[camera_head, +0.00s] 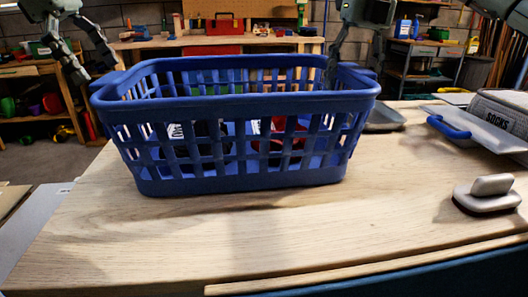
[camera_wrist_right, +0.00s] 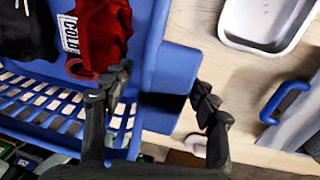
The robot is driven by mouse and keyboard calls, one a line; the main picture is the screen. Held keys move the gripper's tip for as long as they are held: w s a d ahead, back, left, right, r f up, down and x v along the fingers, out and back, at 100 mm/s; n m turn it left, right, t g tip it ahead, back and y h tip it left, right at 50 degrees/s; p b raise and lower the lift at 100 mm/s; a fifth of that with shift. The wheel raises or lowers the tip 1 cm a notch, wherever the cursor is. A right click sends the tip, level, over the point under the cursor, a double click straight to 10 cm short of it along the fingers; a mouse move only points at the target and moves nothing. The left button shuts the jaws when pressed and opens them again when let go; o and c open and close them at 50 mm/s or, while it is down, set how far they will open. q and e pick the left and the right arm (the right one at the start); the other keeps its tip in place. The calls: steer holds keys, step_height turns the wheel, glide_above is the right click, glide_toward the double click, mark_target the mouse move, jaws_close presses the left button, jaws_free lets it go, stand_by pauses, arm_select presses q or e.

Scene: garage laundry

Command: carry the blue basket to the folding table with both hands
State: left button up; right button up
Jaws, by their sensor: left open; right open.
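The blue basket (camera_head: 240,182) stands upright on a wooden tabletop (camera_head: 180,235), left of centre in the head view. Through its slots I see dark and red items; the right wrist view shows a red cloth bag (camera_wrist_right: 98,38) marked COLD inside the basket (camera_wrist_right: 180,70). My right gripper (camera_head: 358,72) is open at the basket's right end, partly hidden behind the rim. In the wrist view its fingers (camera_wrist_right: 160,90) straddle the blue end handle without closing on it.
Right of the basket lie a grey tray (camera_head: 384,119), a grey SOCKS container (camera_head: 497,118), a blue handle (camera_head: 448,127) and a grey knobbed object (camera_head: 487,194). A workbench with a red toolbox (camera_head: 224,25) stands behind. The tabletop's front is clear.

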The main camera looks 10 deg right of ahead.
steer(key=r, duration=0.6)
steer(key=d+r, duration=0.1)
steer(key=r, duration=0.3)
steer(key=shift+d, duration=0.1)
arm_select(q)
steer(key=v, duration=0.9)
steer(key=shift+r, duration=0.2)
arm_select(e)
steer(key=shift+d+r, duration=0.15)
steer(key=shift+r, duration=0.85)
